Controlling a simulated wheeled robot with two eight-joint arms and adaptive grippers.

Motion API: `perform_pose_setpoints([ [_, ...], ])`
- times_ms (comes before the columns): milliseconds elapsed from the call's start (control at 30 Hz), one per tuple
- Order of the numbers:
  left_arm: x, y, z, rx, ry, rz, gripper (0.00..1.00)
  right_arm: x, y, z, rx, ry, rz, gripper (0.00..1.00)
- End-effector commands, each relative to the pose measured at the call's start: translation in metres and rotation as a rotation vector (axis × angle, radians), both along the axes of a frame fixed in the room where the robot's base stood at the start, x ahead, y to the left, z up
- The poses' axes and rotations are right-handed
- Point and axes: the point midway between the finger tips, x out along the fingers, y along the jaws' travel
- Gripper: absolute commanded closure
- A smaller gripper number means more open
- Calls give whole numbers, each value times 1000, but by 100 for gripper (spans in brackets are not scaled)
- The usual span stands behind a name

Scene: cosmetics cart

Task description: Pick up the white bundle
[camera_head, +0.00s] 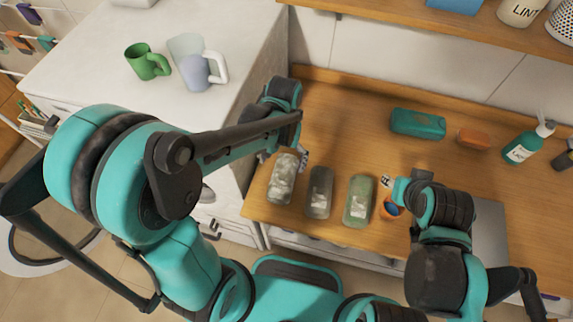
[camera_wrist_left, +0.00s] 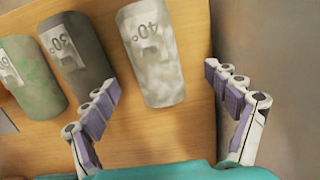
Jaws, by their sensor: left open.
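The white bundle (camera_head: 283,182) is a mottled white-grey roll at the left end of a row of three on the wooden counter. In the left wrist view the white bundle (camera_wrist_left: 152,55) carries a "40°" label. My left gripper (camera_head: 284,157) is at the bundle's far end in the head view. In the left wrist view my left gripper (camera_wrist_left: 165,86) is open, its fingers apart with the bundle's near end between and ahead of them. No finger visibly touches it. My right gripper (camera_head: 388,184) is by the green bundle's right side; its fingers are mostly hidden.
A dark grey bundle (camera_head: 319,192) and a green bundle (camera_head: 359,200) lie right of the white one. A teal case (camera_head: 418,123), orange block (camera_head: 473,138) and teal bottle (camera_head: 522,148) stand farther back. Mugs (camera_head: 147,62) are on the white worktop.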

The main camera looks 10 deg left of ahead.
Motion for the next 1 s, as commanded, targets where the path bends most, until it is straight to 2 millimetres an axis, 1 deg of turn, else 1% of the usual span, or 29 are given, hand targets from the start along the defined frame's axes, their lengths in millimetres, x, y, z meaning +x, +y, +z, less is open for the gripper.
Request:
perform_pose_setpoints([
  [100,-2,0,-15,0,0,0,13,0,0,-6,0,0,0,60],
  [267,-5,-3,-34,0,0,-1,13,0,0,-13,0,0,0,60],
  [400,-9,-7,-57,0,0,-1,13,0,0,-22,0,0,0,60],
  [500,-10,-7,-69,0,0,0,13,0,0,-26,0,0,0,60],
  [600,-11,-7,-74,0,0,0,13,0,0,-28,0,0,0,60],
  [800,-12,-7,-74,1,0,0,13,0,0,-27,0,0,0,60],
  [833,-12,-7,-74,1,0,0,16,0,0,-27,0,0,0,60],
  [867,-12,-7,-74,1,0,0,23,0,0,-27,0,0,0,60],
  [900,-12,-7,-74,1,0,0,34,0,0,-27,0,0,0,60],
  [967,-12,-7,-74,1,0,0,50,0,0,-27,0,0,0,60],
  [1000,-12,-7,-74,0,0,0,60,0,0,-27,0,0,0,60],
])
